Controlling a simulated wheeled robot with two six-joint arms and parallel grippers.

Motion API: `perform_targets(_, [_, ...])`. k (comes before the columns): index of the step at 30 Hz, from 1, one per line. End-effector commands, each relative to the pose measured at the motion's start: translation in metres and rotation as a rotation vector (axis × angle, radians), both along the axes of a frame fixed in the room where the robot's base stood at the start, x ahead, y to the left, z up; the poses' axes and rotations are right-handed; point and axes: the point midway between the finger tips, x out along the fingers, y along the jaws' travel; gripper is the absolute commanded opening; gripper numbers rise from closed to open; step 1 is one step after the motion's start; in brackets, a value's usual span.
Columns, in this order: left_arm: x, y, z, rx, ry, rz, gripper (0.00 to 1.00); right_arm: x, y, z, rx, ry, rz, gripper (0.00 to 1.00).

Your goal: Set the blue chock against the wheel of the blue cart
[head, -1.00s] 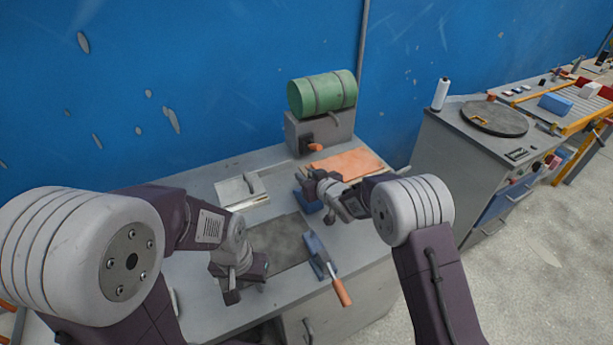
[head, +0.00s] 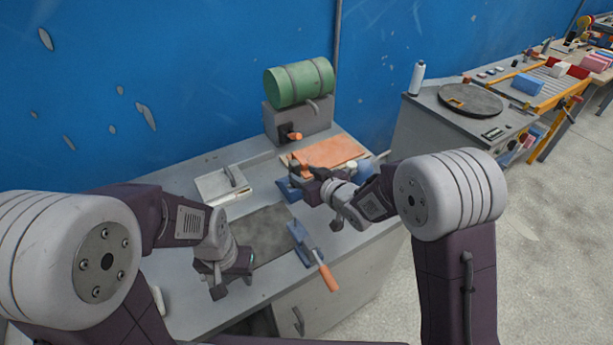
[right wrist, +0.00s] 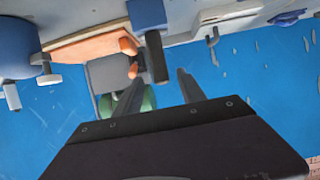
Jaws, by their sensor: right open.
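A blue block with a dark grey bar on it (right wrist: 147,14) shows at the top of the right wrist view. In the head view a blue piece (head: 284,189) shows beside my right gripper, partly hidden; I cannot tell whether it is the chock. My right gripper (head: 306,184) is open and empty above the bench; its fingers also show in the right wrist view (right wrist: 158,88). My left gripper (head: 230,282) hangs low over the bench front, its fingers partly hidden.
The grey bench (head: 190,300) holds a blue tool with an orange handle (head: 303,240), an orange board (head: 328,153), a pale tray (head: 222,185) and a green drum (head: 299,83) on a grey box. A second cabinet (head: 430,150) stands right. Open floor (head: 540,240) lies in front.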

Motion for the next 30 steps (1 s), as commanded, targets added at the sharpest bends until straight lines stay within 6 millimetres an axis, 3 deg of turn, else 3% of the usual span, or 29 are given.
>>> perform_targets(13, [0.000, 0.000, 0.000, 0.000, 0.000, 0.000, 0.36, -0.008, -0.006, 0.003, -0.002, 0.003, -0.002, 0.47])
perform_targets(15, [0.000, 0.000, 0.000, 0.000, 0.000, 0.000, 0.36, -0.010, -0.023, -0.003, -0.031, 0.041, -0.044, 0.47])
perform_targets(17, [0.000, 0.000, 0.000, 0.000, 0.000, 0.000, 0.36, -0.020, -0.058, -0.017, -0.094, 0.134, -0.132, 0.47])
perform_targets(20, [0.000, 0.000, 0.000, 0.000, 0.000, 0.000, 0.36, -0.070, -0.136, -0.050, -0.212, 0.394, -0.322, 0.47])
perform_targets(21, [0.000, 0.000, 0.000, 0.000, 0.000, 0.000, 0.36, -0.099, -0.160, -0.061, -0.246, 0.510, -0.384, 0.47])
perform_targets(23, [0.000, 0.000, 0.000, 0.000, 0.000, 0.000, 0.36, -0.146, -0.187, -0.073, -0.277, 0.678, -0.458, 0.47])
perform_targets(24, [0.000, 0.000, 0.000, 0.000, 0.000, 0.000, 0.36, -0.175, -0.198, -0.079, -0.286, 0.778, -0.492, 0.47])
perform_targets(27, [0.000, 0.000, 0.000, 0.000, 0.000, 0.000, 0.36, -0.231, -0.209, -0.084, -0.290, 0.963, -0.536, 0.47])
perform_targets(30, [0.000, 0.000, 0.000, 0.000, 0.000, 0.000, 0.36, -0.255, -0.210, -0.085, -0.289, 1.044, -0.547, 0.47])
